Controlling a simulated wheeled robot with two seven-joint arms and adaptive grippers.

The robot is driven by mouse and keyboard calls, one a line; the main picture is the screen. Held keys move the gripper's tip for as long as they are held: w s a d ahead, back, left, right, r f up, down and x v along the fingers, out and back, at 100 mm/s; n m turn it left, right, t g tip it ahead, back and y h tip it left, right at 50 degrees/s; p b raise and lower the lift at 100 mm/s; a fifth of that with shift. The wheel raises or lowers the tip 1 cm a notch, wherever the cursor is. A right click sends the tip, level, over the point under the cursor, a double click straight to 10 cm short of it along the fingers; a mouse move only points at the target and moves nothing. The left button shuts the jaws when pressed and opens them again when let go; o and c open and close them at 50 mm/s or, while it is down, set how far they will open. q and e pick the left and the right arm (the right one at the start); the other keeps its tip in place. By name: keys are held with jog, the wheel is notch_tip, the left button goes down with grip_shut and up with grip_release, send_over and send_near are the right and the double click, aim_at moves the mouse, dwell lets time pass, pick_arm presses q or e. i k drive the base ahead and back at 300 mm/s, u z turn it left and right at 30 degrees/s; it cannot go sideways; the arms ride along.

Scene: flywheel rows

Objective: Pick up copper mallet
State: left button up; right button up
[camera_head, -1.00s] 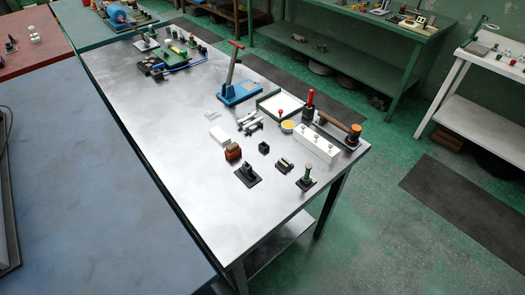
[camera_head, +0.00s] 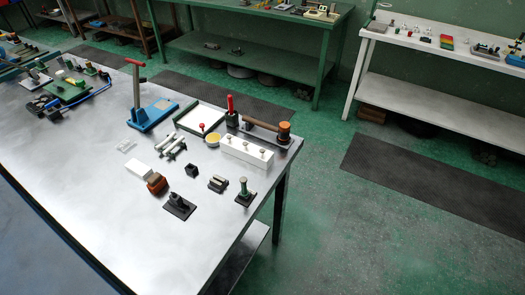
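The copper mallet (camera_head: 283,131) lies near the far right corner of the steel-topped table (camera_head: 85,165). Its copper-brown head stands at the right end, and its brown wooden handle (camera_head: 260,123) runs left towards a red-handled tool (camera_head: 230,112). The mallet lies behind a white block with several pegs (camera_head: 247,152). Neither of my grippers shows in the head view.
A blue lever press (camera_head: 152,115), a white tray (camera_head: 202,119), a yellow round tin (camera_head: 213,139) and several small fixtures share the table. Its near left top is bare. Green floor lies right of the table, before a white bench (camera_head: 440,42).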

aim_at(283, 132)
jog(key=z, duration=0.05)
jog(key=k, duration=0.5)
jog(key=z, duration=0.9)
jog(key=i, duration=1.95)
jog(key=u, duration=2.8)
